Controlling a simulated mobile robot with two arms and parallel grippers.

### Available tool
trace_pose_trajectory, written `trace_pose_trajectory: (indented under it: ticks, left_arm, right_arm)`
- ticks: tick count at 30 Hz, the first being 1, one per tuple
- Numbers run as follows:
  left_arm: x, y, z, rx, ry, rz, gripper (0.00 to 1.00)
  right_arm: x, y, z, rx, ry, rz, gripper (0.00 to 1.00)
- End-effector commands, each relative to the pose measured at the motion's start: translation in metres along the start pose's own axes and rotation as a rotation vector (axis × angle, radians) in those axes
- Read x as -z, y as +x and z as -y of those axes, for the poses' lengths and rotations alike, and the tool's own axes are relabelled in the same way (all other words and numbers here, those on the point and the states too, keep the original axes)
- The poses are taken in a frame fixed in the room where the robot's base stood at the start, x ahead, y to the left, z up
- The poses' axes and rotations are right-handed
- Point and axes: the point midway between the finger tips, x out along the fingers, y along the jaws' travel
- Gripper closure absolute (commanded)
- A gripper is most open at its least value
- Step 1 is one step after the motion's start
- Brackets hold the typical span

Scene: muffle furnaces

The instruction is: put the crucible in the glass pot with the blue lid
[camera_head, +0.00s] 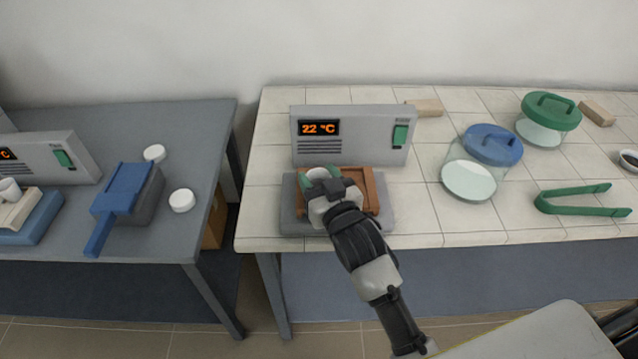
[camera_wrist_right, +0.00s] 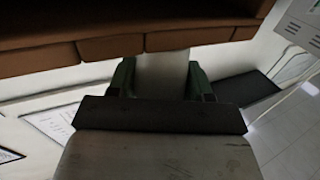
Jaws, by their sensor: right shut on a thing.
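My right gripper (camera_head: 325,187) is over the brown brick-lined bed of the furnace on the right table. Its green-edged fingers (camera_wrist_right: 160,80) are shut on a pale thing between them, which looks like the crucible (camera_head: 320,173). The glass pot (camera_head: 468,182) stands on the white tiled table to the right of the furnace. Its blue lid (camera_head: 492,144) appears to sit on top of it. My left gripper is not in view.
The furnace's grey panel (camera_head: 352,150) reads 22 °C behind the gripper. A green-lidded pot (camera_head: 541,132) stands behind and right of the blue-lidded one. Green tongs (camera_head: 575,205) lie at the front right. Tiles between furnace and pot are clear. The left table holds a blue-topped box (camera_head: 122,190).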

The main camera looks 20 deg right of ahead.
Motion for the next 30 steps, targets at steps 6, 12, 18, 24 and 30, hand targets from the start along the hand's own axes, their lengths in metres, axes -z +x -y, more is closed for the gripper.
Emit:
trace_pose_trajectory:
  ticks: [6,12,18,24,30]
  left_arm:
    - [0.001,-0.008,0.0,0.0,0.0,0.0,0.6]
    - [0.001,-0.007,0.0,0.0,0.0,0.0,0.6]
    - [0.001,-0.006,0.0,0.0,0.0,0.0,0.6]
    - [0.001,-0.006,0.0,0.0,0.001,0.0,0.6]
    - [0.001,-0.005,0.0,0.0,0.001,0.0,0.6]
  right_arm:
    - [-0.016,0.0,0.0,0.0,0.002,-0.001,0.73]
    - [-0.016,0.0,0.0,0.0,0.001,-0.002,0.73]
    - [-0.02,0.0,-0.001,0.0,0.001,-0.001,0.41]
    - [-0.019,0.0,-0.001,0.0,0.001,-0.001,0.24]
    - [-0.02,0.0,-0.001,0.0,0.001,-0.001,0.24]
